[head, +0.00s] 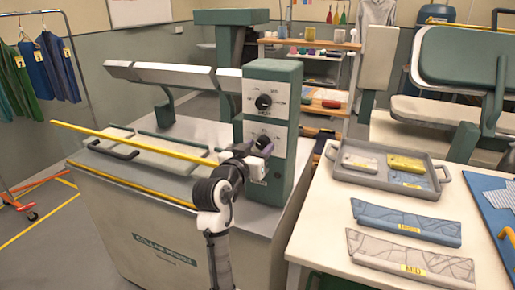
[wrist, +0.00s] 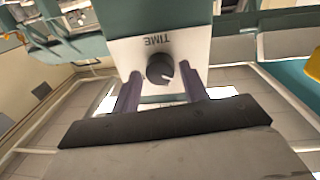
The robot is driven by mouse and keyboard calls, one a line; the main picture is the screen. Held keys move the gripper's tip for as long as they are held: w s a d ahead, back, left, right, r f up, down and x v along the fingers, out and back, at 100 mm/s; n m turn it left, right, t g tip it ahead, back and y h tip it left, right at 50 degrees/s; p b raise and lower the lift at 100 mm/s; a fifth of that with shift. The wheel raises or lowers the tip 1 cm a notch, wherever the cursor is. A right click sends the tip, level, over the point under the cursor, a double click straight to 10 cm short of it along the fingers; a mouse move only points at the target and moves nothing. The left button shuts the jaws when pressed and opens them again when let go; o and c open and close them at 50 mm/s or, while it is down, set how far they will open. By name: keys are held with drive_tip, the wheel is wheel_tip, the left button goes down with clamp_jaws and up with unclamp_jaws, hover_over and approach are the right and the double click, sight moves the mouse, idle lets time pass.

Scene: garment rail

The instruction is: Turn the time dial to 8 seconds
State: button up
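The time dial (wrist: 160,69) is a round black knob with a white pointer mark on a white panel (wrist: 135,48). The word TIME reads upside down above it in the wrist view, and the pointer slants to the lower right there. My gripper (wrist: 161,76) is open, with one purple finger on each side of the knob and small gaps visible. In the head view my gripper (head: 258,150) is at the lower dial panel (head: 277,136) of the green control column (head: 292,150) and covers most of that dial. The scale numbers are not readable.
A second black dial (head: 263,102) sits higher on the same column. The collar press (head: 165,235) has a long yellow bar (head: 135,143) left of my arm. At right, a table (head: 325,215) holds a grey tray (head: 345,175) and collar pieces (head: 405,222).

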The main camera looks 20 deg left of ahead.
drive_tip(key=c, duration=0.7)
drive_tip(key=shift+f+m+b, duration=0.1)
drive_tip(key=shift+m+b, duration=0.2)
drive_tip(key=shift+b, duration=0.2)
drive_tip(key=shift+f+m+b, duration=0.1)
drive_tip(key=shift+m+b, duration=0.8)
drive_tip(key=shift+b, duration=0.35)
drive_tip(key=m+b, duration=0.2)
drive_tip(key=b, duration=0.1)
drive_tip(key=shift+m, duration=0.3)
drive_tip(key=m+b, duration=0.3)
drive_tip(key=shift+r+m+g+y+b, duration=0.2)
drive_tip(key=shift+m+g+y+b, duration=0.1)
drive_tip(key=shift+m+b, duration=1.05)
drive_tip(key=shift+m, duration=0.45)
